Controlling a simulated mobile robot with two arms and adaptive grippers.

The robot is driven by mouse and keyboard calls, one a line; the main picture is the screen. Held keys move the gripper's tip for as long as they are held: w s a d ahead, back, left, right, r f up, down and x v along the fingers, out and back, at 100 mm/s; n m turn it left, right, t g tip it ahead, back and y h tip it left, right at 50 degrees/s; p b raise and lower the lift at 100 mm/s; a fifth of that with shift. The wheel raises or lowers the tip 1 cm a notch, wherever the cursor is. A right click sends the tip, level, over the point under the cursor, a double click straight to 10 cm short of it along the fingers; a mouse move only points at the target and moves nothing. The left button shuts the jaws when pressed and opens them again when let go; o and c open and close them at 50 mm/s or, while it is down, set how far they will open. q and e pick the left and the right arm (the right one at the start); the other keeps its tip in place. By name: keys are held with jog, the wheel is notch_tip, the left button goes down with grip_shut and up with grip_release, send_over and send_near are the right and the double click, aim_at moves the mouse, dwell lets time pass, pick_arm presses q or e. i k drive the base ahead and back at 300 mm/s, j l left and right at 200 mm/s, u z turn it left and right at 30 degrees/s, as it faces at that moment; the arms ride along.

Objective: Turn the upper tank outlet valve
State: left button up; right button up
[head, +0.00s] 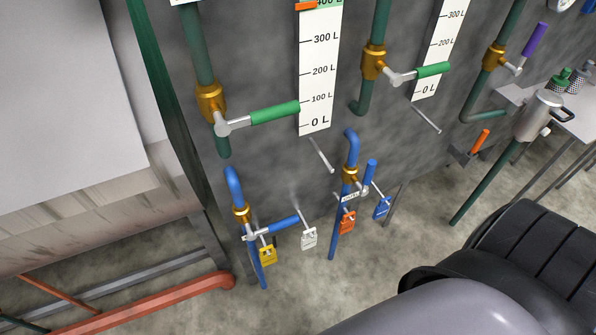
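Three brass valves sit on dark green pipes on the grey wall. The left valve (210,102) has a green lever (275,112) pointing right and slightly up. The middle valve (374,62) has a green lever (432,69), also pointing right. The right valve (495,57) has a purple lever (535,38) pointing up and right. Below, two brass valves on blue pipes show: the left one (241,213) with a blue lever (284,222) pointing right, the other (350,173) with an upright blue lever (370,172). I cannot tell which is the upper tank outlet valve. Neither gripper is in view.
Yellow (268,254), white (309,237), orange (347,222) and blue (382,207) padlocks hang near the lower valves. A level scale (318,70) is between the green pipes. A red pipe (150,304) runs low left. A metal jug (538,115) stands right. Concrete floor shows below.

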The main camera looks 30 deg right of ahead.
aim_at(278, 225)
jog(key=z, duration=0.75)
